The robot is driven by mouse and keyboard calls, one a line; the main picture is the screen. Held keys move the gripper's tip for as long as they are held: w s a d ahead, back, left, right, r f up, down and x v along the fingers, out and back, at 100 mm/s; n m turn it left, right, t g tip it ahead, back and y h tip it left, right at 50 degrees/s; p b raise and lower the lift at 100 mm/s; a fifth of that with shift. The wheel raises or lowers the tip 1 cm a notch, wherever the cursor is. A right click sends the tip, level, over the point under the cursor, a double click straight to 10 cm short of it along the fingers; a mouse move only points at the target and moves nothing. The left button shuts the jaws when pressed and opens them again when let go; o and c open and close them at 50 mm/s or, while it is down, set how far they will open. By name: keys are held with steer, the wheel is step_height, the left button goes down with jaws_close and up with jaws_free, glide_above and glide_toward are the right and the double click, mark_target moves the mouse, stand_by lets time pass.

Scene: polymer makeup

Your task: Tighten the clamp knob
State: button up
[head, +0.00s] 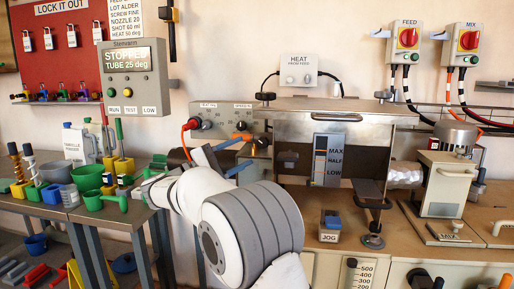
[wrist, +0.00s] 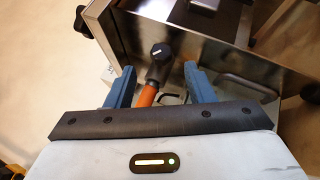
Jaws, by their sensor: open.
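In the wrist view a black knob (wrist: 160,52) with a white mark stands on a dark stem beside the metal machine. It appears to be the clamp knob. An orange grip or rod (wrist: 147,96) lies just below it in the picture. My gripper (wrist: 160,75) is open, one blue finger on each side of the stem and orange part, with gaps showing. The knob is just beyond the fingertips. In the head view my gripper (head: 248,152) is at the machine's left end, partly hidden by my wrist. An orange piece (head: 241,136) shows beside its upper finger.
The metal hopper (head: 285,128) with a MAX/HALF/LOW gauge (head: 327,160) stands right of my gripper. A dial panel (head: 218,120) is behind it. A JOG button box (head: 330,227) sits on the bench front. Green cups and tools crowd the left table (head: 90,212).

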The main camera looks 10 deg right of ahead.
mark_target(260, 144)
steer(key=x, duration=0.5)
steer(key=shift+d+b, duration=0.2)
steer(key=shift+b, duration=0.1)
steer(key=shift+f, duration=0.1)
steer(key=c, duration=1)
